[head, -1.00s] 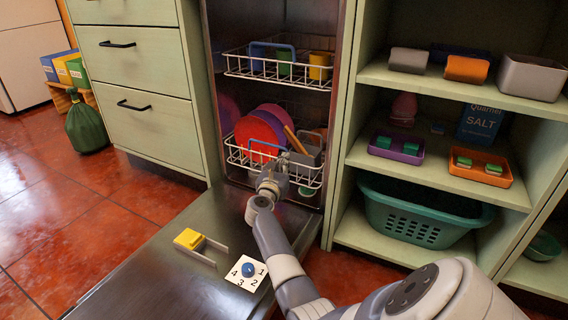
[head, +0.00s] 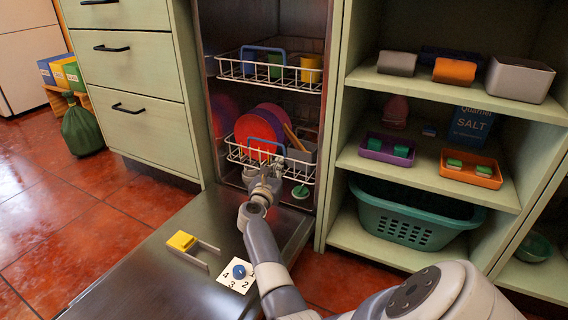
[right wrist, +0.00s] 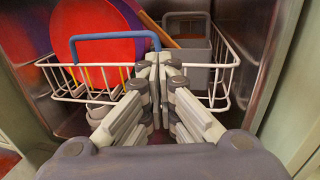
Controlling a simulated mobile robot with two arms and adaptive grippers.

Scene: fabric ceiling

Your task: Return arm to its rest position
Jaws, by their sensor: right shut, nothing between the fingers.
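My right gripper (head: 268,170) is at the front of the dishwasher's lower rack (head: 240,156), its arm reaching in over the open door (head: 160,285). In the right wrist view its fingers (right wrist: 153,75) are together and empty, in front of the rack's wire wall (right wrist: 85,92). The rack's blue handle (head: 262,143) shows just left of the gripper, and also in the right wrist view (right wrist: 112,37). My left gripper is not in view.
Red plates (head: 255,130) and a grey basket (head: 303,160) stand in the lower rack. The upper rack (head: 285,85) holds cups. The door bears a yellow block (head: 181,240) and a blue knob (head: 239,271). Shelves with a green laundry basket (head: 400,225) stand close on the right.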

